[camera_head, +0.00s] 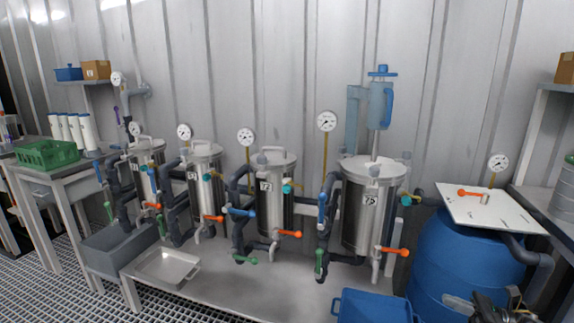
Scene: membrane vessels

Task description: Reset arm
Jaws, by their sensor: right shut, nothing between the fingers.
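My right gripper (497,303) is at the bottom right corner, in front of the blue barrel (440,250). It is shut and holds nothing; the frame edge cuts off part of it. My left gripper is not in view. Round gauges (327,121) rise above the vessels.
A white board (500,215) with an orange-handled valve lies on the barrel. A blue crate (375,308) is left of my gripper. A steel tray (165,268) and grey bin (110,250) are at left. A green basket (48,155) sits on the left table. The grated floor is free at lower left.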

